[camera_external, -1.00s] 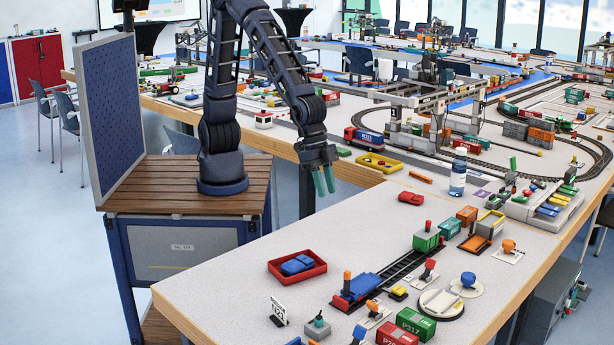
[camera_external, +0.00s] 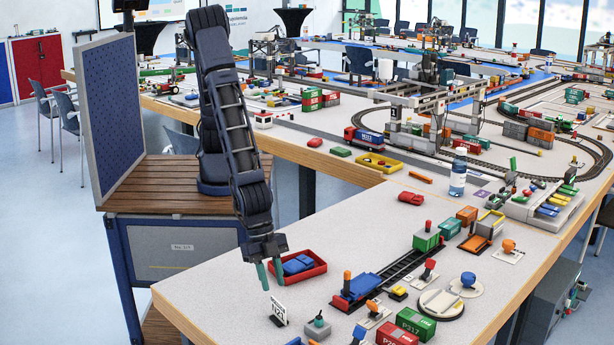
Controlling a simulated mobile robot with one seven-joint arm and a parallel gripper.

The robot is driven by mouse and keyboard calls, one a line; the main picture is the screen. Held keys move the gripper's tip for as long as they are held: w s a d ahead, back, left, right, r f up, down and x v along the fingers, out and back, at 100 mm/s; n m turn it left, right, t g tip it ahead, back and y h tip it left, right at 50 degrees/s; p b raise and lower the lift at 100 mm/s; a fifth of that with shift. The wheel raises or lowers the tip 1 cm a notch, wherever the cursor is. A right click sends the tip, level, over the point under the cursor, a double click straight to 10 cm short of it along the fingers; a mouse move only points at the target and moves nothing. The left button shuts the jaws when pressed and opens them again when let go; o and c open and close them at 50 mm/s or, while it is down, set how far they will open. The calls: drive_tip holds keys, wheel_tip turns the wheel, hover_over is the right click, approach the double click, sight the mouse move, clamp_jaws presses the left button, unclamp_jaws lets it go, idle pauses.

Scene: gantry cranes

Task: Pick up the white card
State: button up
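The white card (camera_external: 279,311) stands upright, slightly tilted, in a dark base near the front left of the near table. It carries dark printed characters. My gripper (camera_external: 271,275) points down just above and slightly left of the card, with its two green fingers apart and nothing seen between them. The fingertips look close to the card's top, but I cannot tell the exact distance in depth.
A red tray (camera_external: 318,270) with a blue block (camera_external: 297,264) lies right beside the gripper. A grey piece with a knob (camera_external: 318,325) and a blue rail wagon (camera_external: 357,289) on track stand to the right. Bare tabletop (camera_external: 215,290) lies left of the card.

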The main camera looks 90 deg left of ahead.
sight(277, 301)
drive_tip(key=shift+d+x, duration=0.1)
drive_tip(key=shift+x, duration=1.9)
drive_tip(key=shift+d+x, duration=0.15)
drive_tip(key=shift+x, duration=1.9)
drive_tip(key=shift+r, duration=0.15)
drive_tip(key=shift+c, duration=0.4)
clamp_jaws()
